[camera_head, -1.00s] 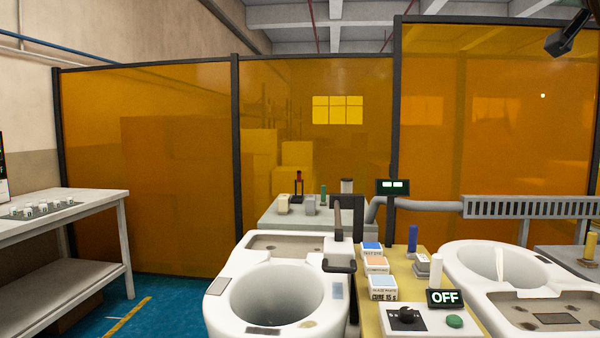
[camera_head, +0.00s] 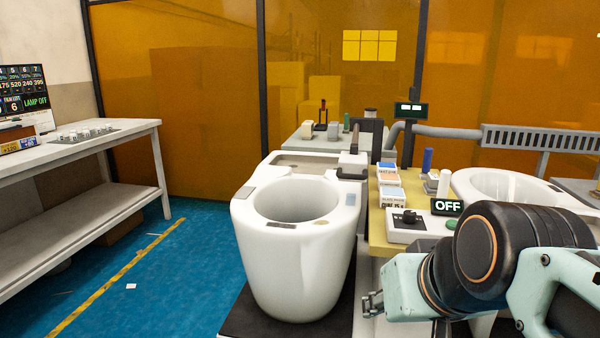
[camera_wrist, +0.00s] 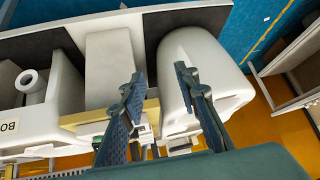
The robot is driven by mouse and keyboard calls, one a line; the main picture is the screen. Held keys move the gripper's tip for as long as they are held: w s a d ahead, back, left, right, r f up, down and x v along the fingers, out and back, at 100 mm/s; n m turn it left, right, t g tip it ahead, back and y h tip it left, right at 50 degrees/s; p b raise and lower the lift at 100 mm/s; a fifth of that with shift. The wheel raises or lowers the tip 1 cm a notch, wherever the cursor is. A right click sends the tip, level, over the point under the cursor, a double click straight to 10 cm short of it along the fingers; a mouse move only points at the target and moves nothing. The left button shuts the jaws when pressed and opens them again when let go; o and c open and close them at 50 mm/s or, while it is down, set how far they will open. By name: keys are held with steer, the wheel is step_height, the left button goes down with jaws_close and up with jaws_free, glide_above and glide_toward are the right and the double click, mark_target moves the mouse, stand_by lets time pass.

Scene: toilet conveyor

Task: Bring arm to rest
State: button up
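My arm (camera_head: 500,265) is folded across the lower right of the head view, in front of the control table and the right toilet. In the wrist view my gripper (camera_wrist: 158,75) shows two blue-grey fingers spread apart, with nothing held between them. Behind the fingers, the wrist view shows white toilet shapes and the yellow tabletop edge, seen at a turned angle. In the head view the fingers are not clearly seen; only a small metal part shows at the arm's left end.
A white toilet (camera_head: 295,240) stands left of the yellow table (camera_head: 385,234), which carries small boxes, a knob panel and an OFF sign (camera_head: 447,206). A second toilet (camera_head: 510,185) is at right. A white workbench (camera_head: 95,145) stands far left. Blue floor (camera_head: 185,270) between is mostly clear.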

steer(key=s+f+g, duration=0.2)
steer(key=s+f, duration=0.3)
steer(key=f, duration=0.1)
step_height(320, 180, up, 36)
steer(key=d+p, duration=0.1)
steer(key=p, duration=3.4)
steer(key=shift+s+h+p, duration=0.3)
steer(key=shift+s+h, duration=0.05)
steer(key=shift+h, duration=0.05)
steer(key=shift+d+f, duration=0.15)
